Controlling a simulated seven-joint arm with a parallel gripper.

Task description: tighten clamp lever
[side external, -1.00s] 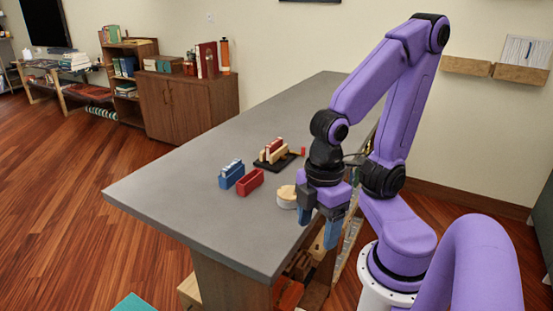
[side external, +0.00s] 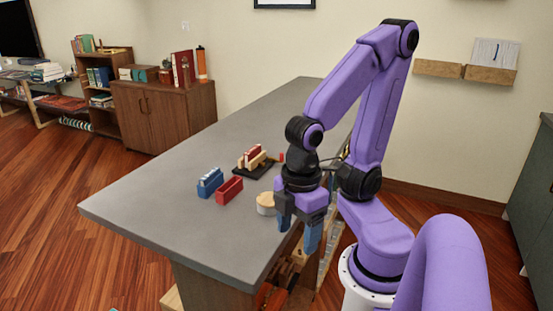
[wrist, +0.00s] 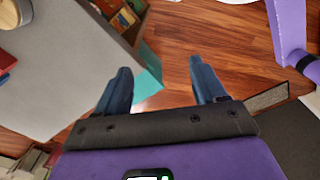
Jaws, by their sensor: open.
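My gripper (side external: 297,235) is open and empty, pointing down beside the right edge of the grey table. In the wrist view its two blue fingers (wrist: 160,68) are spread apart over wooden floor. A black-based fixture (side external: 247,170) stands on the table, with upright pale wood pieces and a red piece; I cannot tell which part, if any, is the clamp lever. A small red upright piece (side external: 282,157) is just right of it. The fixture is behind and left of my gripper, well apart from it.
A round pale-topped container (side external: 266,204) stands near my gripper by the table (side external: 150,205) edge. Blue (side external: 210,183) and red (side external: 230,190) blocks stand left of it. Shelves with boxes (wrist: 122,18) lie under the table. The left table top is clear.

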